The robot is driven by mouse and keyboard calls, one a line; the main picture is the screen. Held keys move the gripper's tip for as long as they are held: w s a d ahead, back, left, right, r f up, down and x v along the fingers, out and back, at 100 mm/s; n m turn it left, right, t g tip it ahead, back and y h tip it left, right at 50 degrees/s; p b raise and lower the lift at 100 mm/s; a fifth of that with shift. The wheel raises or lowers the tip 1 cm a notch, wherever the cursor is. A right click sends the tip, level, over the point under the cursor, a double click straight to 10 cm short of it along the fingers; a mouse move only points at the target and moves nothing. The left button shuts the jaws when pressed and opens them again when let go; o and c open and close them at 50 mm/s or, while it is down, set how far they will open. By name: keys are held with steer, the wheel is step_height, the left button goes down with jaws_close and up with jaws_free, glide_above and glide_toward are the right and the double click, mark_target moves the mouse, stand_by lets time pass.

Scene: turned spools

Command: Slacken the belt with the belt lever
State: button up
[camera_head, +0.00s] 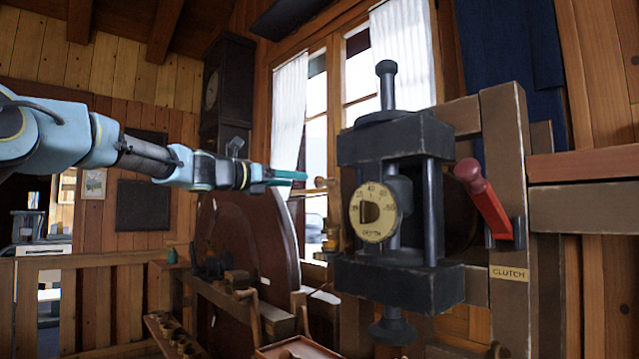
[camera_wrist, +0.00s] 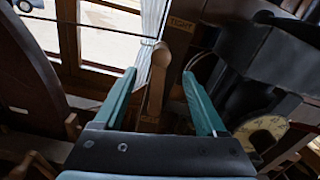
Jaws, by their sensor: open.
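The belt lever appears to be the pale wooden lever with a rounded knob (camera_wrist: 159,56) in the wrist view. It stands beside a yellow plate reading TIGHT (camera_wrist: 181,24). In the head view, a small wooden knob (camera_head: 321,182) shows just right of my gripper (camera_head: 304,177). My gripper is open, with its teal fingers apart. In the wrist view, the lever appears between the fingertips (camera_wrist: 159,76); I see no clear contact. The lever's lower end is partly hidden.
A dark press with a brass DEPTH dial (camera_head: 375,212) stands right of my gripper. A red-handled lever (camera_head: 482,198) is on the post above a CLUTCH plate (camera_head: 509,274). A large dark wheel (camera_head: 250,235) is below my gripper. A window (camera_head: 318,100) is behind.

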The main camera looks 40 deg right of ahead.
mark_target(316, 182)
steer(key=d+p, duration=0.1)
steer(key=d, duration=0.2)
steer(key=d+p, duration=0.3)
steer(key=d, duration=0.2)
steer(key=shift+s+d, duration=0.35)
steer(key=shift+d+f+p, duration=0.1)
steer(key=shift+d+p, duration=0.3)
steer(key=shift+d, duration=0.35)
jaws_close()
stand_by(0.4)
